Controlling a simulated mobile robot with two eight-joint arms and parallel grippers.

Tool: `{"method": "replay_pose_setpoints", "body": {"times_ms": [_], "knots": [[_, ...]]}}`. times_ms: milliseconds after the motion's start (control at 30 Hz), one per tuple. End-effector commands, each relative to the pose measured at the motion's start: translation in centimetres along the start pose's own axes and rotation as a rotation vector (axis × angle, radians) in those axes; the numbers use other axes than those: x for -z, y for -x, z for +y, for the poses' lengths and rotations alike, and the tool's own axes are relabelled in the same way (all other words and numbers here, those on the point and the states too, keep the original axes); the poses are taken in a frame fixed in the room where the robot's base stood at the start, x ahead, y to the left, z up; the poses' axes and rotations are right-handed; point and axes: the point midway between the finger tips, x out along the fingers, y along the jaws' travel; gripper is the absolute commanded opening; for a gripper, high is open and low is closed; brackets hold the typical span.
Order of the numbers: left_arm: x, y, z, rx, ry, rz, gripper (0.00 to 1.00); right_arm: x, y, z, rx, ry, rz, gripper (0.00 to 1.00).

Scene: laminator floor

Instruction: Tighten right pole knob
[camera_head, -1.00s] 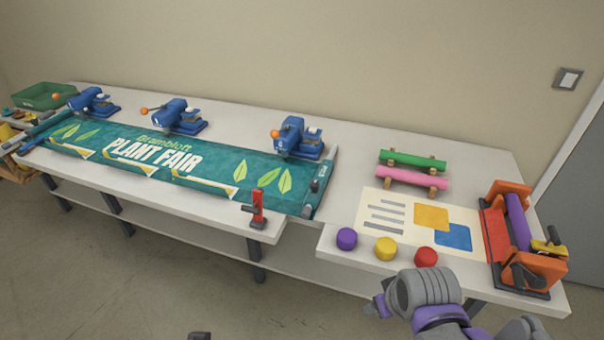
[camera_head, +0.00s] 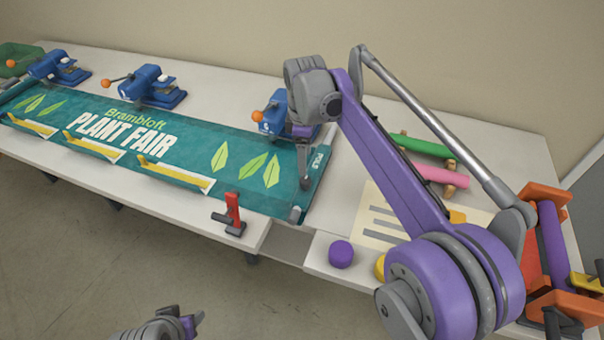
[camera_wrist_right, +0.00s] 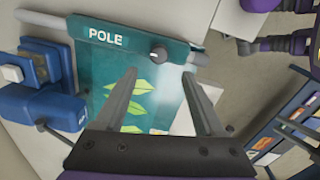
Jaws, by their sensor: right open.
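The right pole runs along the right end of the green Plant Fair banner (camera_head: 150,140), inside a sleeve marked POLE (camera_wrist_right: 105,37). In the right wrist view its knob (camera_wrist_right: 158,53) is a small dark round cap with a pale mark, near one end of the pole. My right gripper (camera_wrist_right: 158,73) is open and empty, its fingers pointing toward the knob, which shows between and just beyond the tips. In the head view this gripper (camera_head: 304,180) is over the banner's right end. My left gripper (camera_head: 188,324) is low at the bottom edge; its jaws are unclear.
A blue machine (camera_head: 270,120) stands close behind my right gripper; others line the back edge. A red-handled tool (camera_head: 232,212) is at the front edge. A purple knob (camera_head: 341,254), green roll (camera_head: 420,145) and pink roll (camera_head: 440,174) are right. My arm covers part of the sheet.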

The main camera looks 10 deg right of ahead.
Motion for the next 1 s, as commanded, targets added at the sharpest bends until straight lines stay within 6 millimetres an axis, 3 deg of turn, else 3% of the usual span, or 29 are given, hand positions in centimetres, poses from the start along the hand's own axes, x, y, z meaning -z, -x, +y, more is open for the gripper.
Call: {"method": "replay_pose_setpoints", "body": {"times_ms": [200, 400, 600, 867, 1000], "knots": [[-0.3, -0.4, 0.0, 0.0, 0.0, -0.002, 0.5, 0.0, -4.5, 0.0, 0.0, -0.002, 0.0, 0.71], [-0.4, -0.6, 0.0, 0.0, 0.0, -0.003, 0.5, 0.0, -7.5, 0.0, -0.001, -0.003, 0.001, 0.71], [-0.5, -0.7, 0.0, 0.0, 0.0, -0.003, 0.5, 0.0, -8.8, 0.0, -0.001, -0.003, 0.001, 0.71], [-0.5, -0.7, 0.0, 0.0, 0.0, -0.003, 0.5, 0.0, -8.9, 0.0, -0.001, -0.003, 0.001, 0.71], [-0.5, -0.7, 0.0, 0.0, 0.0, -0.003, 0.5, 0.0, -8.9, 0.0, -0.001, -0.003, 0.001, 0.48]]}}
